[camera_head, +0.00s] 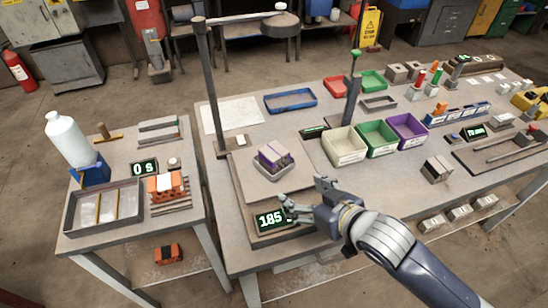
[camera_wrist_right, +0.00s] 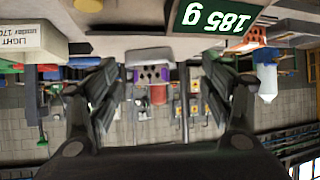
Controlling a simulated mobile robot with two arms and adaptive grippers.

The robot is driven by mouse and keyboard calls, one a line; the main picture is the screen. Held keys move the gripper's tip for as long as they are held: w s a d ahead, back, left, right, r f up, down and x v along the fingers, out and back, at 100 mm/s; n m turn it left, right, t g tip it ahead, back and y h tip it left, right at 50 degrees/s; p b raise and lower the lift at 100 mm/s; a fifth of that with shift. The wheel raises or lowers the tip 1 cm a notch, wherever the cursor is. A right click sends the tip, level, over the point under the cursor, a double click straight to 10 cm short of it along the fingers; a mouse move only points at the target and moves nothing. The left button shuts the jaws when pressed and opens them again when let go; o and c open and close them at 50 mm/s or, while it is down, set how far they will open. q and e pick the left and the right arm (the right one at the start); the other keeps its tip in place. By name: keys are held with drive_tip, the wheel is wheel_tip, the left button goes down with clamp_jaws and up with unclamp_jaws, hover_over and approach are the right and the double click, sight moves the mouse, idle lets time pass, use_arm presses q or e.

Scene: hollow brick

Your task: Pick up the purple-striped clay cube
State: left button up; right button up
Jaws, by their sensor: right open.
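The purple-striped clay cube (camera_head: 274,155) is a grey block with purple bands. It sits in a small grey tray (camera_head: 283,172) on the scale (camera_head: 247,190), whose display reads 185. My right gripper (camera_head: 303,198) is open and empty, in front of and to the right of the cube, near the display, with a gap between. My left gripper is not in view.
A lamp post (camera_head: 211,90) rises behind the scale. Cream, green and purple bins (camera_head: 345,145) stand right of the cube. A grey hollow block (camera_head: 436,169) lies farther right. A side table (camera_head: 190,222) on the left holds a bottle, an orange brick and a tray.

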drive_tip(key=w+r+n+y, duration=0.1)
drive_tip(key=w+r+y, duration=0.1)
drive_tip(key=w+r, duration=0.2)
drive_tip(key=p, duration=0.1)
approach(275, 151)
drive_tip(key=shift+w+a+f+t, duration=0.15)
drive_tip(key=shift+w+a+f, duration=0.2)
drive_tip(key=shift+a, duration=0.15)
drive_tip(key=shift+w+a+f+t, duration=0.15)
drive_tip(key=shift+w+a+f, duration=0.25)
drive_tip(key=shift+a, duration=0.1)
drive_tip(key=shift+w+a+f+p, duration=0.1)
drive_tip(key=shift+w+a+p, duration=0.15)
drive_tip(key=shift+w+p, duration=0.1)
drive_tip(key=p+x, duration=0.1)
drive_tip(key=x, duration=0.2)
drive_tip(key=shift+w+d, duration=0.1)
drive_tip(key=shift+w, duration=0.05)
drive_tip(key=shift+w+a+f, duration=0.3)
drive_tip(key=shift+w+f, duration=0.05)
drive_tip(key=shift+c, duration=0.5)
drive_tip(key=c, duration=1.2)
